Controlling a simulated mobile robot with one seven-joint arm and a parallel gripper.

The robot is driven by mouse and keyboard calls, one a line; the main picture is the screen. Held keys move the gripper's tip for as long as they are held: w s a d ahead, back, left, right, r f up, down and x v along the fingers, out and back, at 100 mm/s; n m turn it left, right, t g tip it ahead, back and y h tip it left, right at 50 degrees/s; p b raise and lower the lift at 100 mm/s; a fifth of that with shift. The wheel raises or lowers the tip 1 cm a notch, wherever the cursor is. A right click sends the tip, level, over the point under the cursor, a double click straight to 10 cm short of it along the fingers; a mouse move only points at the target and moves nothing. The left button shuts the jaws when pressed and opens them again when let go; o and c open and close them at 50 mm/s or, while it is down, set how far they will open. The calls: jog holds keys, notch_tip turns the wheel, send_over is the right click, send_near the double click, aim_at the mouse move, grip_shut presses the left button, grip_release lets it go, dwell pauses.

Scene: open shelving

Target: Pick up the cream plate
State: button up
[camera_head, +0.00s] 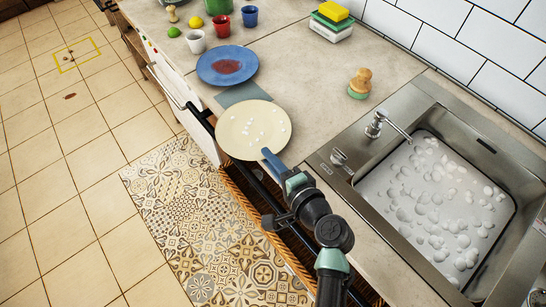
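The cream plate (231,128), round with small white spots on its face, is in the middle of the view at the front edge of the counter. Its lower left part reaches out past that edge. My gripper (270,156) comes from the lower right, and its blue fingertip part overlaps the plate's near rim. Only one finger shows clearly, so I cannot tell whether it is closed on the rim. I cannot tell whether the plate rests on the counter or is held just above it.
A blue plate (218,65) with a red-brown stain lies behind, beside a grey-green cloth (243,93). A sink (430,195) with foam and a faucet (385,124) are at right. A brush (360,83), sponges (332,19) and cups (222,26) stand farther back. An open drawer lies below the plate.

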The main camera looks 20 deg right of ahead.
jog(key=v, duration=1.3)
jog(key=shift+b, duration=0.3)
jog(key=shift+o, duration=0.2)
jog(key=shift+a, duration=0.1)
